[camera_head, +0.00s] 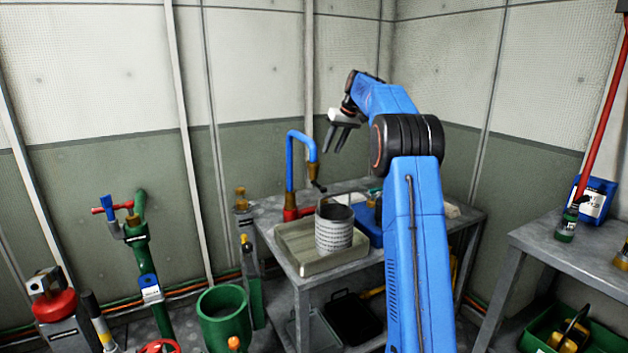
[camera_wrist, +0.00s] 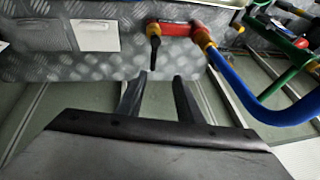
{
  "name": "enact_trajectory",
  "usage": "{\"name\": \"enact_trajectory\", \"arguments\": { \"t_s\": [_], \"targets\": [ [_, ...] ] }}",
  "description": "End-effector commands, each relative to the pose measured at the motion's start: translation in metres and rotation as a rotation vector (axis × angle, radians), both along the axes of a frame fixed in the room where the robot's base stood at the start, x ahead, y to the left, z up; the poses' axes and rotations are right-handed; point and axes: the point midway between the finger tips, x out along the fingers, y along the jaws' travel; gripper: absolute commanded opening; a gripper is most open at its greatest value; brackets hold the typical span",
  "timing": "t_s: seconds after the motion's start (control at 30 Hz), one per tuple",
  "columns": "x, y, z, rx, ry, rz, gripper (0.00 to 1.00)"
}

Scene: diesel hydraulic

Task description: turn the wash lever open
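The wash tap stands at the back of the metal table, with a red body (camera_head: 290,213) and a blue bent spout (camera_head: 290,160) ending in a brass nozzle. In the wrist view, the wash lever (camera_wrist: 154,46) has a yellow hub and black handle at the end of the red body (camera_wrist: 182,28). In the head view the lever (camera_head: 319,187) looks small and dark beside the spout. My gripper (camera_head: 333,148) is in the air above the table, right of the spout. Its fingers (camera_wrist: 160,76) are apart and empty, with the lever beyond their tips, apparently not touching.
The blue spout (camera_wrist: 245,95) lies close on the right in the wrist view. A green pipe stand (camera_head: 140,240) and green bucket (camera_head: 224,315) stand left of the table.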

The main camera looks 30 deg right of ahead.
Motion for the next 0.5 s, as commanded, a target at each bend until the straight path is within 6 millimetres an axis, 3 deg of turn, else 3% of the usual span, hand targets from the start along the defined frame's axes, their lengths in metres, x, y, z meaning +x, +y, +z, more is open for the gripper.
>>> {"name": "enact_trajectory", "arguments": {
  "t_s": [0.2, 0.5],
  "targets": [
    [0.017, -0.021, -0.012, 0.006, -0.005, 0.006, 0.33],
    [0.028, -0.015, -0.039, 0.008, -0.003, 0.007, 0.33]
  ]
}}
